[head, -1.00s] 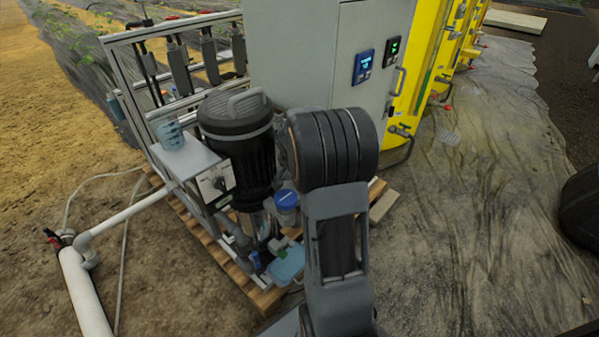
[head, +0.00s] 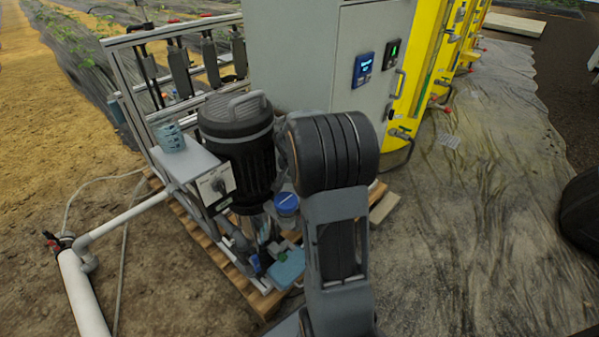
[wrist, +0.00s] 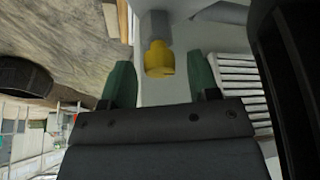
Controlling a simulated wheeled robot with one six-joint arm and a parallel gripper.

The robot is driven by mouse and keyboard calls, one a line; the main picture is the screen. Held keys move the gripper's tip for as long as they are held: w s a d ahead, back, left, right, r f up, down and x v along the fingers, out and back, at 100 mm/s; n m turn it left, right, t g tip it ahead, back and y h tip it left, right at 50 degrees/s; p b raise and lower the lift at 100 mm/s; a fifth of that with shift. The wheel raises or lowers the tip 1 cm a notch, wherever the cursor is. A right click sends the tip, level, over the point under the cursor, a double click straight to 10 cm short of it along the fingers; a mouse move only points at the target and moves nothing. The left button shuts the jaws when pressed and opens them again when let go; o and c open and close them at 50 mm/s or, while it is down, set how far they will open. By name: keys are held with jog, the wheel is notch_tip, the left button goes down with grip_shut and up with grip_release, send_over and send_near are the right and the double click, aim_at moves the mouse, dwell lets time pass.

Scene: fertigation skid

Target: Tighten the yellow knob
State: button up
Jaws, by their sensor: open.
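The yellow knob (wrist: 159,60) shows in the wrist view, near the top centre, on the end of a grey fitting (wrist: 155,24). My gripper (wrist: 140,82) is open. Its two green fingers stand one to the left and one to the right of the knob in the picture. The knob appears between the fingertips, and no finger visibly touches it. I cannot tell how deep it sits between them. In the head view the knob cannot be made out, and my arm hides part of the skid.
In the head view a black motor (head: 236,150) and a grey cabinet (head: 300,60) stand close to my arm. A blue-lidded container (head: 286,204) and a cup (head: 169,137) are nearby. A white pipe (head: 82,295) lies at lower left. The sheeted ground (head: 470,220) at right is open.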

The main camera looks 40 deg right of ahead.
jog(key=p+v, duration=0.2)
jog(key=v, duration=0.5)
jog(key=shift+r+p, duration=0.2)
jog(key=shift+p, duration=0.1)
jog(key=shift+s, duration=0.1)
